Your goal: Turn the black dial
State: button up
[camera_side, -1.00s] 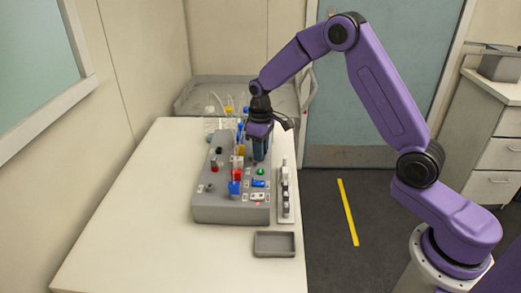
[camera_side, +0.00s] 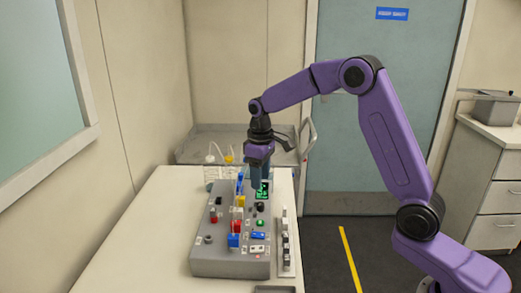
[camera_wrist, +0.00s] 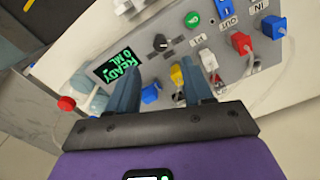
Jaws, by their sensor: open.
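The black dial (camera_wrist: 160,42) is on the grey control panel, beside the lit display (camera_wrist: 119,61) reading "READY 0 ML", with the green button (camera_wrist: 192,18) on its other side. It also shows in the side view as a small dark knob (camera_side: 260,207). My gripper (camera_wrist: 166,70) is open and empty, its two fingers apart. In the side view my gripper (camera_side: 260,188) points down above the panel's far part, near the display. It is apart from the dial. The direction of the dial's pointer is too small to read surely.
The grey panel (camera_side: 225,262) stands on a white table (camera_side: 135,235). Bottles with tubes (camera_side: 211,172) stand behind. A narrow rack (camera_side: 286,250) lies right of the panel.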

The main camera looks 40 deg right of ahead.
notch_tip(320, 180, up, 9)
jog(key=shift+f, duration=0.15)
jog(key=shift+a, duration=0.1)
dwell(0.4)
jog(key=s+a+f+n, duration=0.15)
jog(key=s+a, duration=0.25)
jog(key=s, duration=0.5)
jog(key=s+a+n, duration=0.3)
jog(key=s+a, duration=0.1)
jog(key=s, duration=0.5)
jog(key=s+d+f+n, duration=0.1)
jog(key=s+d+f, duration=0.1)
jog(key=s, duration=0.7)
jog(key=s+d+f+n, duration=0.2)
jog(key=s+d+f, duration=0.1)
jog(key=s, duration=0.7)
jog(key=shift+s+d, duration=0.2)
